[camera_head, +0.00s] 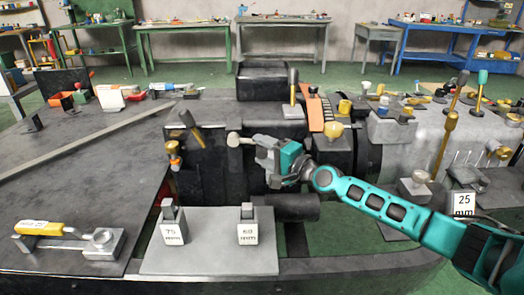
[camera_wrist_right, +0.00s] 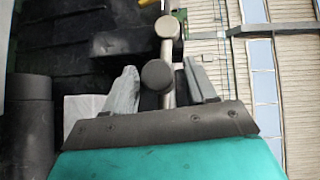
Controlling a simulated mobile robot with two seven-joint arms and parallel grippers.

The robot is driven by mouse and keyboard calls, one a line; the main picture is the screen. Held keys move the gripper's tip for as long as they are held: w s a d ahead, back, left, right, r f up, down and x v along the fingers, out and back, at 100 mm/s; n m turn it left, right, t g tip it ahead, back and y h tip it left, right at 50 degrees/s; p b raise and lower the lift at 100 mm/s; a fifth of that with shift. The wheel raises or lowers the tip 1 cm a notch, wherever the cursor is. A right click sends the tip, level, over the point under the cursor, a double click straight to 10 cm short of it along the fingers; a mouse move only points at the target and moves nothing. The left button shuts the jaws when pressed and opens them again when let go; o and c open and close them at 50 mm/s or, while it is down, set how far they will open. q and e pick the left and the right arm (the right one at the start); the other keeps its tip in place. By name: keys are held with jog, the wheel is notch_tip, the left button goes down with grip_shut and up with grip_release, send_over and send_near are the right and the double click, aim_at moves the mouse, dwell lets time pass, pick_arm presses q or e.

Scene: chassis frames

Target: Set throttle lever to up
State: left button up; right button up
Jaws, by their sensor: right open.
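A short metal lever with a round, pale knob (camera_head: 234,139) sticks out at the front of the dark machine. It seems to be the throttle lever, though no label shows. My right gripper (camera_head: 257,151) is just right of the knob, with its fingers pointing left at it. In the right wrist view the lever's knob (camera_wrist_right: 157,74) shows between the two grey fingers of the open gripper (camera_wrist_right: 160,68). Gaps show on both sides, so the fingers seem not to clamp it. The lever's lower mount is partly hidden by the gripper. My left gripper is not in view.
A pale plate (camera_head: 205,262) with two labelled blocks lies in front. A yellow-handled clamp (camera_head: 75,240) lies left.

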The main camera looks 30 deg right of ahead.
jog(key=shift+w+a, duration=0.1)
jog(key=shift+w, duration=0.2)
jog(key=shift+c, duration=0.2)
grip_shut()
dwell(0.3)
